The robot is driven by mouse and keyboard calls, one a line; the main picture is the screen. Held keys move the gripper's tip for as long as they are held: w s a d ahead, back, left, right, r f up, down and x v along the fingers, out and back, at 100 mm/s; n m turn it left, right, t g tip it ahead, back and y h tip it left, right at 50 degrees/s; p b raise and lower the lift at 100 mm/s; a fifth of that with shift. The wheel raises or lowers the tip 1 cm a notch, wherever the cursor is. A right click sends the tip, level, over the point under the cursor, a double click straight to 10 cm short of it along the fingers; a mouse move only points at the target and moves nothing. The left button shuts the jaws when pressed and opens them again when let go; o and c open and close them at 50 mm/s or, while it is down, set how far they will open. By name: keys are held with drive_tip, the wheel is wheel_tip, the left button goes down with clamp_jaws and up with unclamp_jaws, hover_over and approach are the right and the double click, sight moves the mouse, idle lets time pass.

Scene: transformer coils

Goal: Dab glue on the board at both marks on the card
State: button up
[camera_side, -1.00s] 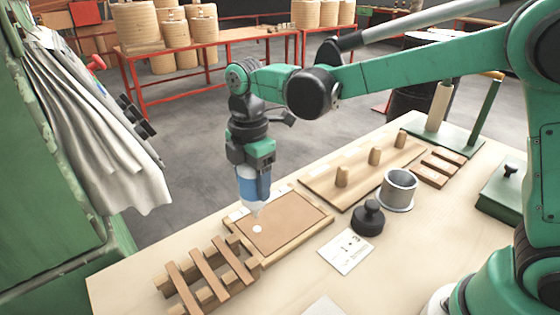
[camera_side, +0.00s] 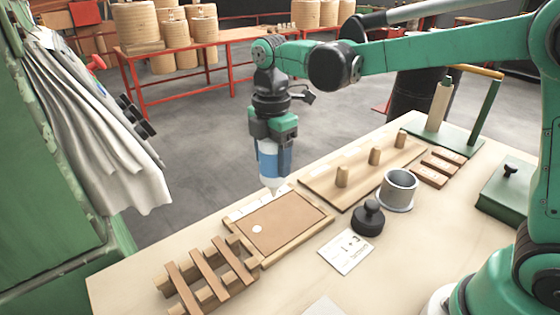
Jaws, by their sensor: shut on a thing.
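My gripper (camera_side: 273,136) is shut on the glue bottle (camera_side: 273,160), a white bottle with a blue band, held upright with its nozzle down. The nozzle tip is over the far edge of the board's frame; I cannot tell whether it touches. The brown board (camera_side: 290,222) lies in a light wooden frame on the table. One round white dab (camera_side: 257,229) is on the board's left part. A white strip with small marks runs along the frame's far side. The white card (camera_side: 346,251) lies flat in front of the board, with dark print too small to read surely.
A slatted wooden rack (camera_side: 209,275) stands left of the board. A pegged wooden board (camera_side: 360,172), a metal cup (camera_side: 397,188) and a black knobbed weight (camera_side: 369,217) stand to the right.

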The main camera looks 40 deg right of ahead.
drive_tip(key=shift+s+d+f, duration=0.1)
drive_tip(key=shift+d+f, duration=1.1)
drive_tip(key=shift+d, duration=0.2)
drive_tip(key=shift+s+d+f, duration=0.1)
drive_tip(key=shift+d+f, duration=1.05)
drive_tip(key=shift+d, duration=0.2)
drive_tip(key=shift+f, duration=0.4)
wheel_tip(320, 180, up, 5)
drive_tip(key=shift+r, duration=0.1)
